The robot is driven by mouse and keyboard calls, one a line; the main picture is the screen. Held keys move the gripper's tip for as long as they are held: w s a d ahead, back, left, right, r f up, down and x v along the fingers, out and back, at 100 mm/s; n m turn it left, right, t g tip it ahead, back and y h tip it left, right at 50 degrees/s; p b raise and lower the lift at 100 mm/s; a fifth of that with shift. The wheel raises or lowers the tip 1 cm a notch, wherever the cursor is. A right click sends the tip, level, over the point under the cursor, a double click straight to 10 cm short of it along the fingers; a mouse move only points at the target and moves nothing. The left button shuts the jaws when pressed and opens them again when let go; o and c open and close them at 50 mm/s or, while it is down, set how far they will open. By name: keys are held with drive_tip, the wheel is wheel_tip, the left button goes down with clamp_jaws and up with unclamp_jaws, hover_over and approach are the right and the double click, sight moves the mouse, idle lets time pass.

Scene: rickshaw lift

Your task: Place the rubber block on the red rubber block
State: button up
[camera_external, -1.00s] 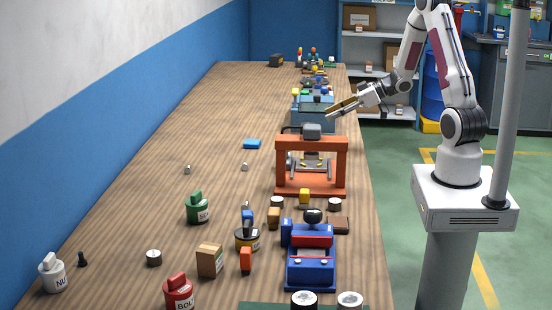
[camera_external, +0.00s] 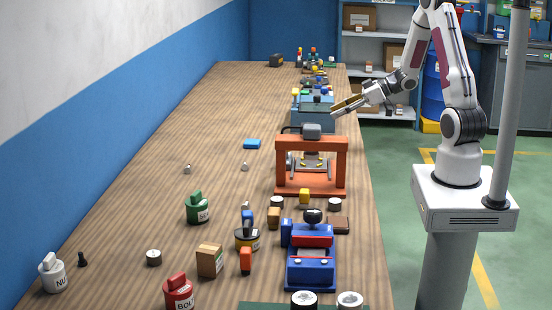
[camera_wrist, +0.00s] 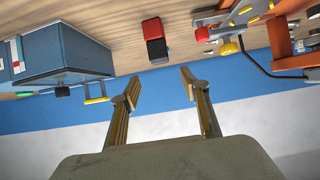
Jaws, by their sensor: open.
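A red block (camera_wrist: 152,28) lies on the wooden table in the wrist view, at top centre. A black block-shaped part (camera_wrist: 156,50) touches its lower side in the picture. I cannot tell whether this is a separate rubber block, or whether it is stacked or beside the red one. I cannot pick out either in the external view. My gripper (camera_wrist: 159,84) is open, with nothing between its fingers, and apart from both blocks. In the external view my gripper (camera_external: 345,106) hangs above the table's right edge, near the blue box.
A blue box (camera_external: 313,116) and an orange press frame (camera_external: 311,144) stand near the gripper. In the wrist view the blue box (camera_wrist: 65,45) is left and the orange frame (camera_wrist: 285,45) right. Several pots and blocks stand in the foreground. The table's left middle is mostly clear.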

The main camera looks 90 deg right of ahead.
drive_tip(key=w+a+r+g+h, duration=0.1)
drive_tip(key=w+r+g+h, duration=0.1)
drive_tip(key=w+r+h, duration=0.35)
drive_tip(key=s+a+r+m+g, duration=0.1)
drive_tip(key=s+a+r, duration=0.2)
drive_tip(key=a+r, duration=0.5)
drive_tip(key=s+a+g+y, duration=0.1)
drive_tip(key=s+a+y, duration=0.1)
drive_tip(key=s+a, duration=0.6)
drive_tip(key=s+a+n+g+y, duration=0.1)
drive_tip(key=s+a, duration=0.7)
drive_tip(key=a, duration=0.8)
drive_tip(key=shift+s+f+g+y, duration=0.15)
drive_tip(key=shift+f+g+y, duration=0.2)
drive_tip(key=shift+g+y, duration=0.7)
